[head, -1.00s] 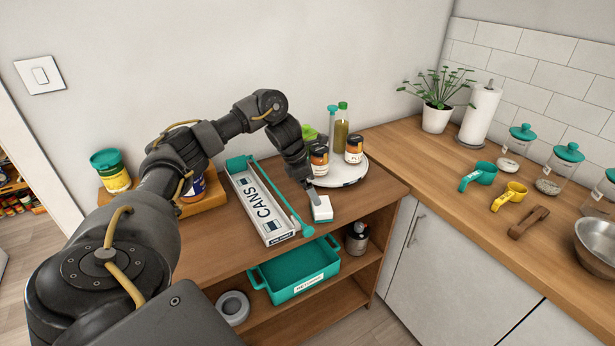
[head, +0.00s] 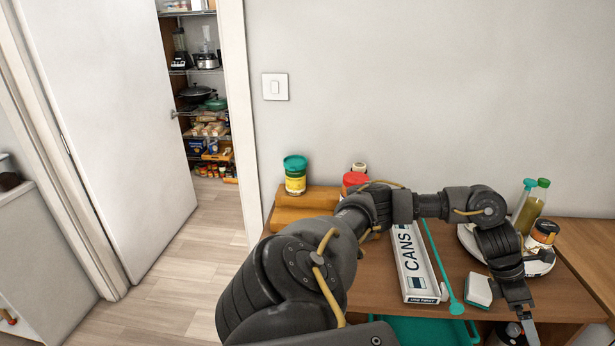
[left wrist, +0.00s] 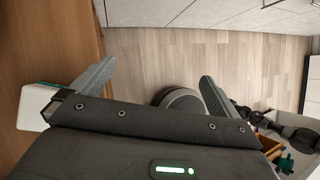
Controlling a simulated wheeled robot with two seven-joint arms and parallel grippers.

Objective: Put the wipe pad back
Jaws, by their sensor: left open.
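The wipe pad (head: 479,289), a white block with a teal layer, rests on the wooden rack top (head: 374,300), right of the teal stick's end. In the left wrist view the pad (left wrist: 38,106) lies outside the left finger, not between the fingers. My left gripper (head: 530,328) is right of the pad in the head view, near the rack's front edge. In the left wrist view my left gripper (left wrist: 155,86) is open and empty, its fingers over the floor. My right gripper is not in view.
A white CANS tray (head: 416,262) and the teal stick (head: 440,265) lie left of the pad. A round white turntable (head: 540,267) with bottles and jars stands behind my gripper. A teal bin (head: 425,332) sits below. A wooden riser (head: 305,205) holds jars.

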